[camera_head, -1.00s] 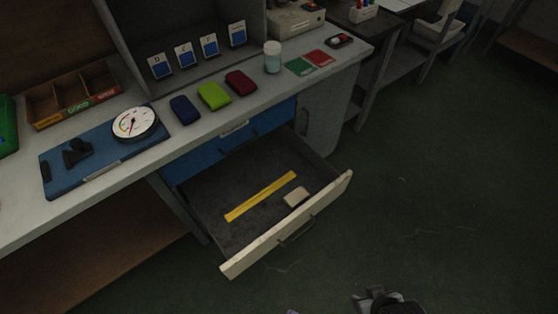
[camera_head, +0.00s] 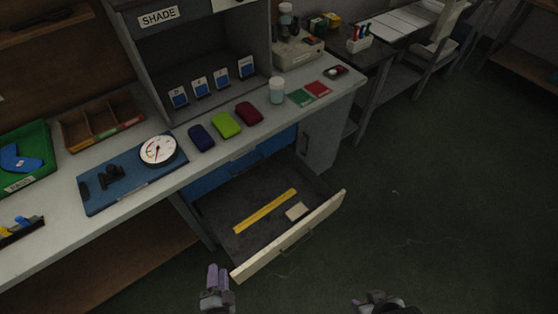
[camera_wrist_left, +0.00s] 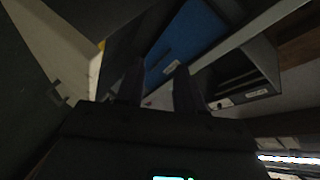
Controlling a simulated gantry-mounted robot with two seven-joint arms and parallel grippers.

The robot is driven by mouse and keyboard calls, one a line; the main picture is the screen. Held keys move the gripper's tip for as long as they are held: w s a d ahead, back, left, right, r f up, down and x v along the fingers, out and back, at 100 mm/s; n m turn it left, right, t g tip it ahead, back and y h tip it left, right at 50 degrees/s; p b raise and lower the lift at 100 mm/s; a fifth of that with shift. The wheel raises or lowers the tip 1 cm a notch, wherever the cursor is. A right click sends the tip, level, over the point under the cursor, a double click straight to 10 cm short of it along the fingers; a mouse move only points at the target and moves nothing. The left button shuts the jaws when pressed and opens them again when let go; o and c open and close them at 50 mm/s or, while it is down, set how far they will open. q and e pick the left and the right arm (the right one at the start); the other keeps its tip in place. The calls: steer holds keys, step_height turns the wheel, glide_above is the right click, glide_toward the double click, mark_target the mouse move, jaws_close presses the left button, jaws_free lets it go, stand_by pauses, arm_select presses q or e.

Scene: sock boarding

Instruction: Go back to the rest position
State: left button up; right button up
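My left gripper (camera_head: 217,280) shows at the bottom of the head view, in front of the open drawer and apart from it. In the left wrist view its two dark fingers (camera_wrist_left: 157,76) stand apart with nothing between them, so it is open and empty. My right gripper (camera_head: 374,300) shows only in part at the bottom edge, over the floor. Its fingers are not clear enough to tell open from shut. The drawer (camera_head: 290,238) is pulled out and holds a yellow strip (camera_head: 265,211) and a small beige block (camera_head: 297,211).
On the bench (camera_head: 150,205) are a blue board (camera_head: 127,193) with a round dial (camera_head: 158,149), blue, lime and dark red pouches (camera_head: 226,125), a jar (camera_head: 277,90) and a green tray (camera_head: 40,152). The drawer juts out over the floor. Floor to the right (camera_head: 450,200) is clear.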

arm_select(q)
steer(key=w+a+r+n+g+h+p, duration=0.1)
steer(key=a+r+n+g+h+p, duration=0.2)
steer(key=r, duration=0.9)
steer(key=s+r+n+g, duration=0.3)
steer(key=s+n+g, duration=0.2)
steer(key=s+g, duration=0.4)
steer(key=w+r+p+v, duration=0.1)
steer(key=w+p+v, duration=0.2)
steer(key=p+v, duration=0.9)
steer(key=w+p+v, duration=0.3)
steer(key=p+v, duration=0.9)
steer(key=p, duration=0.1)
steer(key=w+d+r+p+v, duration=0.1)
steer(key=w+p+v, duration=0.2)
steer(key=p+v, duration=0.9)
arm_select(e)
step_height(320, 180, up, 42)
steer(key=f, duration=0.1)
arm_select(q)
step_height(320, 180, down, 75)
steer(key=s+b, duration=0.1)
steer(key=b, duration=7.4)
steer(key=shift+a+t, duration=0.4)
steer(key=shift+a, duration=0.1)
arm_select(e)
step_height(320, 180, down, 75)
